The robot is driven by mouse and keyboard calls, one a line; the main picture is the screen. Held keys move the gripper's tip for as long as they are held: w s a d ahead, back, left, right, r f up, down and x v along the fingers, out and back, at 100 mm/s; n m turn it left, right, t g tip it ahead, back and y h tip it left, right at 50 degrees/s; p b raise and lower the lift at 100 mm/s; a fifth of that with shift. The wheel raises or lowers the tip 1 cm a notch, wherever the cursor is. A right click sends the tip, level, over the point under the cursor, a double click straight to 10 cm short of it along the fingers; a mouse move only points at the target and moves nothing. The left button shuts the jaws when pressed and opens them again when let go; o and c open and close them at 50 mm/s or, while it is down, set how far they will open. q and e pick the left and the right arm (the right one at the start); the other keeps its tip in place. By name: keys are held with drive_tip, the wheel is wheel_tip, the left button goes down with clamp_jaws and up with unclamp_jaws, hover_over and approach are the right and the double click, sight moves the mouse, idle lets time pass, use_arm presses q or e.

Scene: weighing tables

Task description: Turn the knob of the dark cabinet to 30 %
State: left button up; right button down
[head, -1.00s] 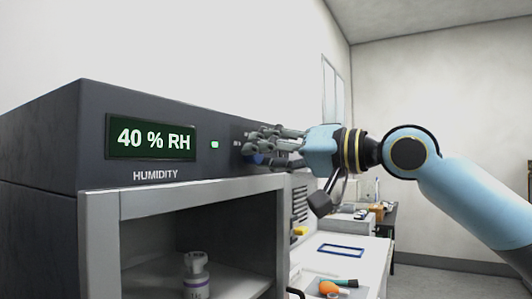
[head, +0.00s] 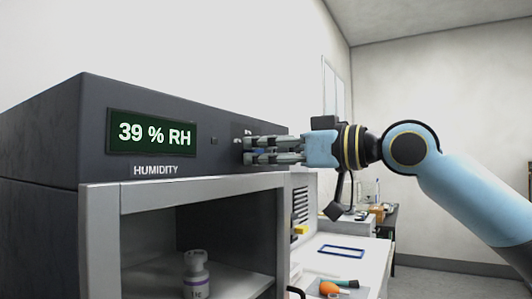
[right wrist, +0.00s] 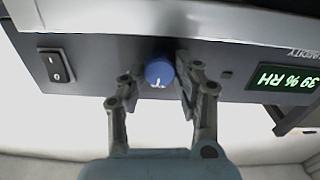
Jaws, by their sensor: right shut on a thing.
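The dark cabinet (head: 95,130) stands at the left in the head view. Its green display (head: 152,133) reads 39 % RH, above the label HUMIDITY. My right gripper (head: 248,151) is at the cabinet's front, right of the display, and shut on the knob. In the right wrist view the knob (right wrist: 158,71) is blue with a white mark, between the two fingers of my right gripper (right wrist: 160,77). In the head view the fingers largely hide the knob. The display also shows upside down in the right wrist view (right wrist: 285,79). My left gripper is not in view.
A black rocker switch (right wrist: 56,66) is on the panel on the other side of the knob from the display. An open compartment below holds a white vial (head: 196,274). A white table (head: 350,268) with a blue frame and tools stands to the right.

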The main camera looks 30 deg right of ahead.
drive_tip(key=shift+n, duration=0.6)
drive_tip(key=c, duration=1.2)
unclamp_jaws()
drive_tip(key=shift+w, duration=0.1)
wheel_tip(320, 180, up, 10)
